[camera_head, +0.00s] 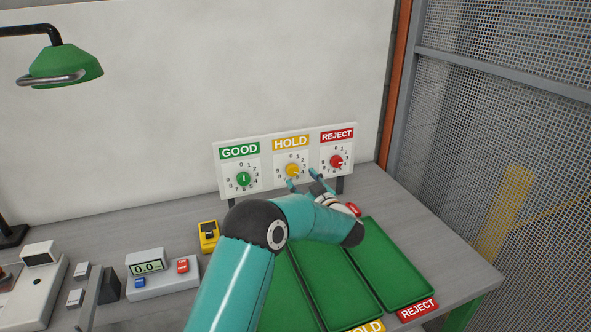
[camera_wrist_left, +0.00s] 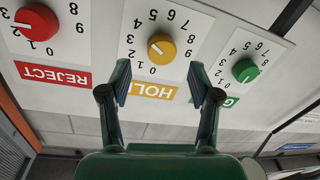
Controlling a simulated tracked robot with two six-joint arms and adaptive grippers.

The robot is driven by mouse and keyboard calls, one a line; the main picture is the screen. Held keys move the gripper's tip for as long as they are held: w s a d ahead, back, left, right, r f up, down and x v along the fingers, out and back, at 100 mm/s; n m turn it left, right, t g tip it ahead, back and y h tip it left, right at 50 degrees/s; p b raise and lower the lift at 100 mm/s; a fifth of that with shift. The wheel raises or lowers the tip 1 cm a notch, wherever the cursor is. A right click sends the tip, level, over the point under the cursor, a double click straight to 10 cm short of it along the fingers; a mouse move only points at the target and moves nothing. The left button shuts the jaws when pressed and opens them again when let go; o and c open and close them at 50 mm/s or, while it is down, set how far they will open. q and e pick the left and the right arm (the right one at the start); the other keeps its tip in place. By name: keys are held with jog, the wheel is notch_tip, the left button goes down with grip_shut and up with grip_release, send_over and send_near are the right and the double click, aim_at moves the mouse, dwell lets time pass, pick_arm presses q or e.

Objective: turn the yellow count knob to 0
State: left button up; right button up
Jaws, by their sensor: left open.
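The yellow knob (camera_head: 292,170) sits on the HOLD dial of an upright white panel (camera_head: 267,150), between the green and red dials. In the left wrist view the yellow knob (camera_wrist_left: 162,48) appears upside down, its pale mark seeming to point near 3. The 0 of its scale is on the side towards the HOLD label. My left gripper (camera_head: 303,179) is open and empty in front of the HOLD dial. In the wrist view its fingertips (camera_wrist_left: 160,82) straddle the HOLD label, with the knob beyond them and apart from them. My right gripper is out of view.
The green knob (camera_head: 243,179) and red knob (camera_head: 336,162) flank the yellow one closely. Green trays (camera_head: 392,262) lie on the grey bench below. A scale (camera_head: 160,275) and a yellow device (camera_head: 209,235) stand left. A mesh fence (camera_head: 515,140) is at right.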

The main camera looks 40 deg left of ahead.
aim_at(294, 171)
pick_arm(q)
jog(key=shift+p+x, duration=0.4)
jog(key=shift+x, duration=1.75)
jog(key=c, duration=1.2)
